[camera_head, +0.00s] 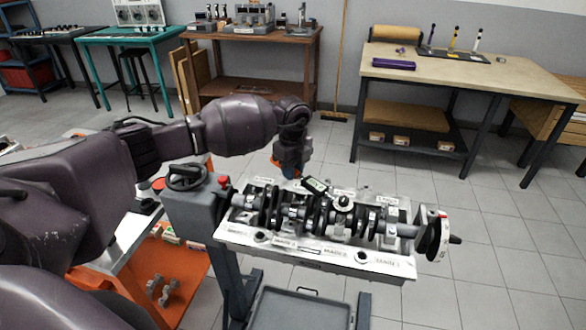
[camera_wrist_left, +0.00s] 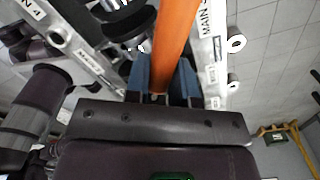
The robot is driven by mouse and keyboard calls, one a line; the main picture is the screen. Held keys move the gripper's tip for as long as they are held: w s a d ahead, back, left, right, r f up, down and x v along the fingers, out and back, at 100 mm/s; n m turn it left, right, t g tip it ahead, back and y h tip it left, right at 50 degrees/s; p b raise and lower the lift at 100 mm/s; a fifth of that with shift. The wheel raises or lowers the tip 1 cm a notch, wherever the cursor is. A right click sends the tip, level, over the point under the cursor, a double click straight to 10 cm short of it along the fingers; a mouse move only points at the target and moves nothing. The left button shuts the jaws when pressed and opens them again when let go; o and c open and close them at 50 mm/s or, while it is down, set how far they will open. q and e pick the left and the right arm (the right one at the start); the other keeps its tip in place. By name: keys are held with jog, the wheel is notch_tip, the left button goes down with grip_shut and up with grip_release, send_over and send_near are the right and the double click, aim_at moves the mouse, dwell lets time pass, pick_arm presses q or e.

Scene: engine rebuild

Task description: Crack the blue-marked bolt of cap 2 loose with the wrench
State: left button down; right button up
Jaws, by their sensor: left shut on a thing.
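My left gripper (camera_head: 289,174) reaches down at the far left side of the engine block. In the left wrist view its blue fingers (camera_wrist_left: 160,82) are shut on an orange bar (camera_wrist_left: 176,38), seemingly the wrench handle. The bar runs up out of that picture, so its working end is hidden there. The grey engine block (camera_head: 300,246) holds the crankshaft (camera_head: 300,207) with its caps. A small dark piece with a greenish face (camera_head: 315,185) lies over the block's far edge, near the gripper. I cannot pick out cap 2's blue-marked bolt. My right gripper is not in view.
The block sits on a grey stand (camera_head: 195,205). A grey tray (camera_head: 298,310) is below it. An orange-topped cart (camera_head: 170,270) with metal parts stands at left. Workbenches (camera_head: 470,75) line the back wall. The tiled floor at right is clear.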

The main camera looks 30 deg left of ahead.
pick_arm(q)
jog(key=shift+f, duration=0.45)
dwell(0.6)
jog(key=shift+r, duration=0.1)
dwell(0.4)
jog(key=shift+s+a+n+p, duration=0.1)
jog(key=shift+s+n+p, duration=0.3)
jog(key=shift+s+p, duration=0.2)
jog(key=shift+s+a+p, duration=0.1)
jog(key=shift+s+p, duration=0.15)
jog(key=shift+p, duration=0.15)
dwell(0.4)
jog(key=shift+s+n+p, duration=0.15)
jog(key=shift+n+p, duration=0.15)
jog(key=shift+s+a+n+p, duration=0.1)
jog(key=shift+s+n+p, duration=0.4)
jog(key=shift+s+p, duration=0.35)
dwell(0.3)
jog(key=shift+s+p, duration=0.1)
jog(key=shift+p, duration=0.3)
jog(key=shift+s+n+p, duration=0.35)
jog(key=shift+n+p, duration=0.05)
jog(key=shift+p, duration=0.05)
jog(key=shift+s, duration=0.25)
